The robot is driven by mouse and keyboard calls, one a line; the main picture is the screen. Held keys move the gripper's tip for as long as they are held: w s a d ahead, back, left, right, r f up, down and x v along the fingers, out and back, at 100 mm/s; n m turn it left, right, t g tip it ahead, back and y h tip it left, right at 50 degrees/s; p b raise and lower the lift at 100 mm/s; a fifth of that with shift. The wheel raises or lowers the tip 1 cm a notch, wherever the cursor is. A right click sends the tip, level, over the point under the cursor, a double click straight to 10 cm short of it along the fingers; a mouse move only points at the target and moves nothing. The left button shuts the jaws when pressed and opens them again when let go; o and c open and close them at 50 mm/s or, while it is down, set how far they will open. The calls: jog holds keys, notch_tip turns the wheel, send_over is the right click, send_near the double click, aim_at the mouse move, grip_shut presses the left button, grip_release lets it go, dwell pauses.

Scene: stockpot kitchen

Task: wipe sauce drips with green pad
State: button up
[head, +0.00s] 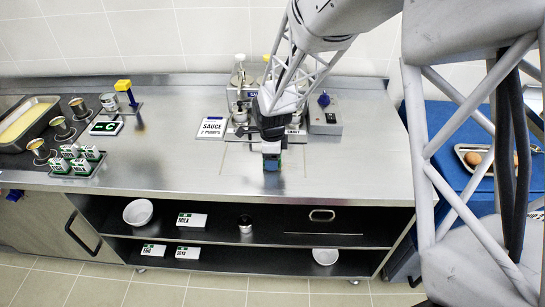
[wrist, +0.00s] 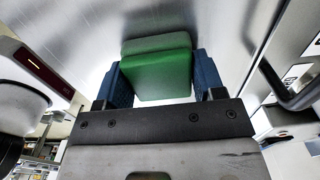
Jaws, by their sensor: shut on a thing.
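The green pad (wrist: 158,72) is between the two blue fingers of my gripper (wrist: 160,85) in the wrist view, with a grey layer on its far side. My gripper is shut on it. In the head view my gripper (head: 271,163) points down at the steel counter (head: 190,165), close to its front edge and in front of the sauce station. I cannot tell whether the pad touches the counter. No sauce drips can be made out; my gripper and arm hide part of the counter there.
A "SAUCE 2 PUMPS" sign (head: 211,128) and pump dispensers (head: 240,75) stand behind my gripper. A grey box with a blue knob (head: 324,115) is to the right. Cartons (head: 75,160), cups and a pan (head: 25,120) are at the left. The counter between is clear.

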aim_at(294, 164)
jog(key=shift+d, duration=0.3)
jog(key=shift+d+f, duration=0.15)
jog(key=shift+d, duration=0.1)
jog(key=shift+d+r, duration=0.2)
jog(key=shift+d, duration=0.45)
jog(key=shift+d+f, duration=0.1)
jog(key=shift+d, duration=2.3)
jog(key=shift+r, duration=4.15)
jog(key=shift+f, duration=0.35)
